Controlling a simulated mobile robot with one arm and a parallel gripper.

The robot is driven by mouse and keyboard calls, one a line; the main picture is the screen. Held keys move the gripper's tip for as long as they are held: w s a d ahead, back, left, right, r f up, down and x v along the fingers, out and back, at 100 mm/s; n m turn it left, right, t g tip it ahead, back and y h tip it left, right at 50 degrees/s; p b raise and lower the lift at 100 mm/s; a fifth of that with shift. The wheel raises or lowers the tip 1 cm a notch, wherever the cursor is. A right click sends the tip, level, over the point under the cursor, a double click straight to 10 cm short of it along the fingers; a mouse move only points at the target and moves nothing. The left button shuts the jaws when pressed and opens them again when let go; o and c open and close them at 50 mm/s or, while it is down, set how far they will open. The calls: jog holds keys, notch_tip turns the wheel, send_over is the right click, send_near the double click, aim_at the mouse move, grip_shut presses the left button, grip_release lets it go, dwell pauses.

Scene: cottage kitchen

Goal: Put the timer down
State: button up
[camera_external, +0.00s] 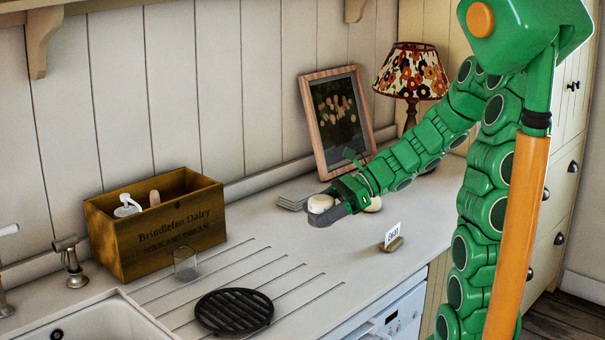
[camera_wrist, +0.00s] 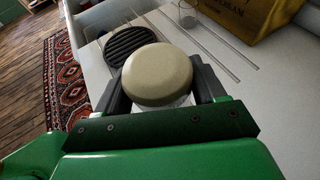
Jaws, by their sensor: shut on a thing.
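The timer (camera_wrist: 157,72) is a round, domed, cream-beige thing with a paler lower part. In the wrist view it sits between the two dark fingers of my gripper (camera_wrist: 162,88), which is shut on it. In the external view the timer (camera_external: 320,203) shows pale at the end of my green arm, in my gripper (camera_external: 328,212), over the middle of the white countertop (camera_external: 300,250). The frames do not clearly show how far its underside is from the counter.
A second cream round thing (camera_external: 374,204) is just behind my gripper. Flat stacked pieces (camera_external: 293,202), a picture frame (camera_external: 338,120) and a lamp (camera_external: 412,75) stand behind. A card holder (camera_external: 392,240) is right; a glass (camera_external: 185,264), wooden box (camera_external: 155,225) and black trivet (camera_external: 234,311) are left.

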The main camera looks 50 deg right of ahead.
jog(key=d+m+t+h, duration=0.1)
jog(key=d+m+t, duration=0.1)
jog(key=d, duration=0.8)
send_over(320, 236)
jog(key=s, duration=0.2)
jog(key=f, duration=0.8)
jog(key=shift+w+a+f, duration=0.1)
jog(key=shift+w+a, duration=0.1)
jog(key=shift+w, duration=0.05)
jog(key=shift+w+d+f, duration=0.2)
jog(key=shift+w+f, duration=0.6)
jog(key=shift+f, duration=1.6)
jog(key=shift+f, duration=0.1)
jog(key=o, duration=1.3)
